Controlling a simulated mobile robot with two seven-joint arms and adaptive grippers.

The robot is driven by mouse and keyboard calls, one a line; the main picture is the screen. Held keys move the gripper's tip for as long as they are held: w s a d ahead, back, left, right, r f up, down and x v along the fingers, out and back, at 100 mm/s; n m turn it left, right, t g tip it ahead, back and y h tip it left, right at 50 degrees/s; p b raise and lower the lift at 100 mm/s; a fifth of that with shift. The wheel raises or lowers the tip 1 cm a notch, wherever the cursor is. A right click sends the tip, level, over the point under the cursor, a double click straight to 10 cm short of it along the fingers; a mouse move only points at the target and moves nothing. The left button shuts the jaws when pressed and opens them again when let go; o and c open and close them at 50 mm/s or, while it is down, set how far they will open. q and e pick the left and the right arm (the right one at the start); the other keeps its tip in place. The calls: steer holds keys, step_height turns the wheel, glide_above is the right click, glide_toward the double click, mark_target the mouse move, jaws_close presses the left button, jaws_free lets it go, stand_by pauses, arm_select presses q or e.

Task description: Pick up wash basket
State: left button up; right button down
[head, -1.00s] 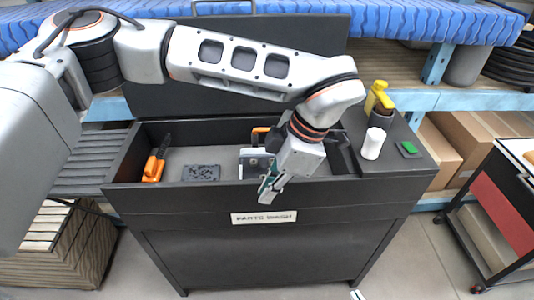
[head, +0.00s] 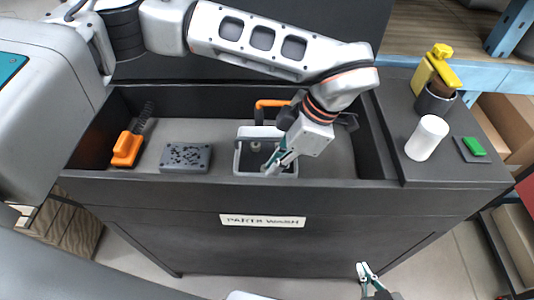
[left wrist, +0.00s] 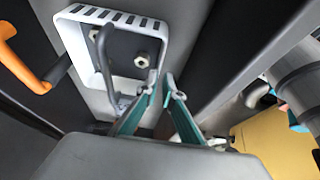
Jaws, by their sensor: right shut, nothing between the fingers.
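The wash basket (head: 240,160) is a small light-grey open box with slots in one side, sitting inside the black parts-wash basin. The left wrist view shows the basket (left wrist: 77,42) with metal nuts inside and a thin grey bail handle (left wrist: 103,65) standing up from it. My left gripper (head: 277,165) is over the basket's front right part. In the left wrist view its fingertips (left wrist: 161,80) are a small gap apart, with nothing seen between them; the handle is to their left. My right gripper (head: 362,268) is low in front of the basin, shut and empty.
The basin's front wall (head: 130,190) is close below my left gripper. A dark perforated block (head: 186,157) and an orange-handled brush (head: 128,148) lie left of the basket. An orange handle (head: 272,103) rises behind it. A white cylinder (head: 427,137) stands on the right ledge.

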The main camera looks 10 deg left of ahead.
arm_select(q)
steer(key=x, duration=0.5)
steer(key=shift+w+a+f, duration=0.1)
steer(key=shift+a+f, duration=0.05)
jaws_close()
